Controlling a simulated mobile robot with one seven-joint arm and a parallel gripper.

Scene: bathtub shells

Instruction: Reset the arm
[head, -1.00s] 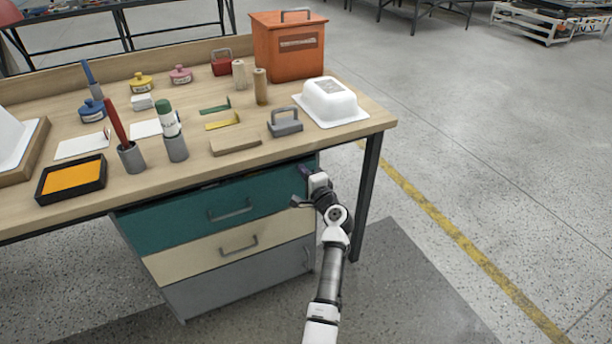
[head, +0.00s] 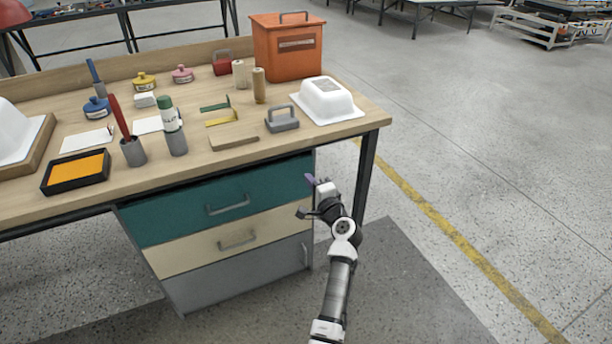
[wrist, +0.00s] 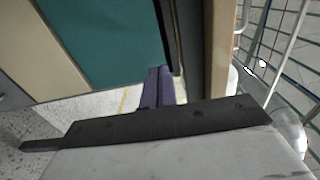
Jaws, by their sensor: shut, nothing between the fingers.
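My gripper (head: 310,180) is in front of the right end of the workbench's drawer unit, below the tabletop edge. Its purple fingers also show in the wrist view (wrist: 158,88), pressed together with nothing between them. My arm is bent and reaches up from the bottom of the head view. The teal top drawer (head: 230,203) of the unit is beside the gripper and fills the upper middle of the wrist view (wrist: 110,45). No contact with it is visible.
On the workbench (head: 350,128) stand a white tub shell (head: 327,98), an orange box (head: 287,48), a grey handled block (head: 282,119) and several tools. A black leg (head: 366,180) stands behind my arm. The floor to the right (head: 480,180) is clear.

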